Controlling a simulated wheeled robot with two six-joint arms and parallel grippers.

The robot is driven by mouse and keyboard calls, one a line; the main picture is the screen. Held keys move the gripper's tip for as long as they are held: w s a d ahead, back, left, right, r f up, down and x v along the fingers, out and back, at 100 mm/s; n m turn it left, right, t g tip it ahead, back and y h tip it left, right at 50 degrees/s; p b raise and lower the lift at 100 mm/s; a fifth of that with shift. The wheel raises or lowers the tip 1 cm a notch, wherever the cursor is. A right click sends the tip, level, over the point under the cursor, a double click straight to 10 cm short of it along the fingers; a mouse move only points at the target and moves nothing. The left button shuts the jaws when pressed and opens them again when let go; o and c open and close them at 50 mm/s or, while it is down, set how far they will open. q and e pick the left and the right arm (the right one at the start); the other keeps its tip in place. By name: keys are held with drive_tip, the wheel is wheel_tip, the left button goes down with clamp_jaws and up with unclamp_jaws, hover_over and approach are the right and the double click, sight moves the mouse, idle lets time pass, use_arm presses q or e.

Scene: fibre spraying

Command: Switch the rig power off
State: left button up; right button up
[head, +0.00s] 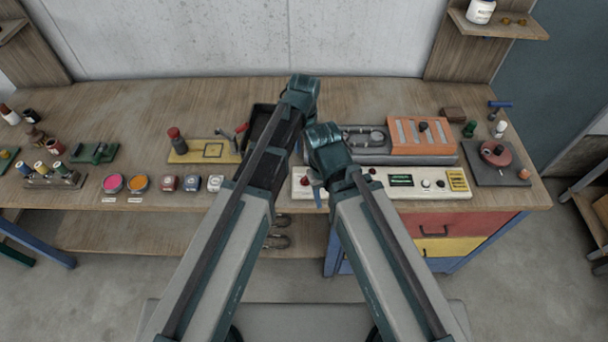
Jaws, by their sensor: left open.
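The rig's control panel (432,187) is a long cream box at the front right of the bench, with a small green-lit display (400,180), knobs and a yellow label plate. A red control (305,181) shows at its left end. My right arm covers part of the panel between that control and the display, so I cannot tell how any power switch there is set. My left gripper (301,92) is open, above the back middle of the bench and apart from the panel. My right gripper (325,143) is above the panel's left part; its fingers are mostly hidden.
Behind the panel stands a grey unit with an orange slotted cover (422,136). A dark pad with a red round device (496,153) is at right. A yellow plate (205,151), paint pots (138,183) and small jars are at left.

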sight(304, 179)
use_arm(q)
drive_tip(key=shift+f, duration=0.1)
wheel_tip(304, 179, down, 14)
drive_tip(key=b, duration=1.4)
drive_tip(key=shift+r, duration=0.2)
clamp_jaws()
